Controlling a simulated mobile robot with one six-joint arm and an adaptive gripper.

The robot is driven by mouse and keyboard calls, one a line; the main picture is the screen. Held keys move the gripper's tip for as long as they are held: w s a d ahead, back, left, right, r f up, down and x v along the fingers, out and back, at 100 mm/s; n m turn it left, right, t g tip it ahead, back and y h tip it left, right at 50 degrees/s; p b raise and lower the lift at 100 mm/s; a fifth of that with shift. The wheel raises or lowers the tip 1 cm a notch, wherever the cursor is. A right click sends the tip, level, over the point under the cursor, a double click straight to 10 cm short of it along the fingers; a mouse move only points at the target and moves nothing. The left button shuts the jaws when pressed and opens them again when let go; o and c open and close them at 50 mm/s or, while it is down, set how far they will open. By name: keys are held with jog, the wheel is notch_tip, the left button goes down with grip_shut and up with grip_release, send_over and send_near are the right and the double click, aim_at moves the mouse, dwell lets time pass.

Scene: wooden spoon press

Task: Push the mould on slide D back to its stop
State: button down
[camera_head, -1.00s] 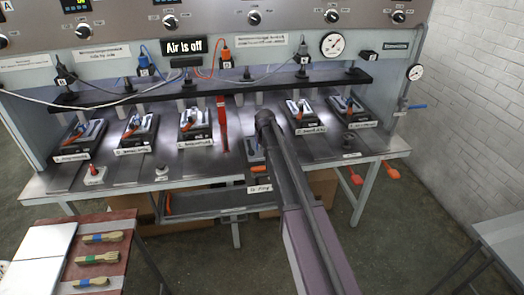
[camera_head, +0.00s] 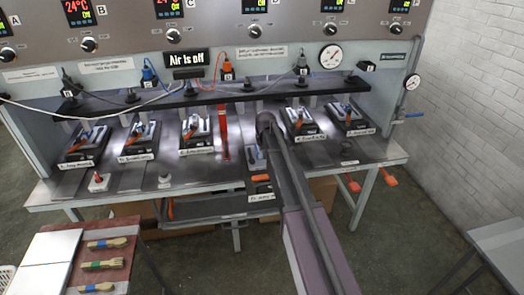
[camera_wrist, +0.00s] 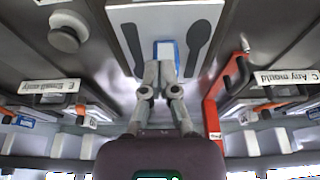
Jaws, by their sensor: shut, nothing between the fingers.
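Slide D's mould (camera_head: 256,158) is mostly hidden behind my arm in the head view. It sits nearer the front than the neighbouring moulds. Its orange part (camera_head: 262,179) shows above the slide's white label (camera_head: 265,196). In the wrist view a pale plate with two dark spoon shapes (camera_wrist: 197,45) lies just past my fingertips, with a blue-edged piece (camera_wrist: 165,47) between the spoons. My gripper (camera_wrist: 158,68) is shut and empty, its tips at or just over the blue-edged piece. I cannot tell whether they touch it.
Neighbouring moulds C (camera_head: 196,133) and E (camera_head: 303,122) stand on either side. A black rail (camera_head: 200,97) crosses behind.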

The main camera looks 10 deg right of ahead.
jog(key=shift+p+v, duration=2.4)
jog(key=shift+v, duration=0.5)
jog(key=s+g, duration=0.3)
jog(key=s, duration=2.9)
jog(key=shift+s+a+f, duration=0.3)
jog(key=shift+a+f, duration=0.1)
jog(key=shift+a, duration=0.05)
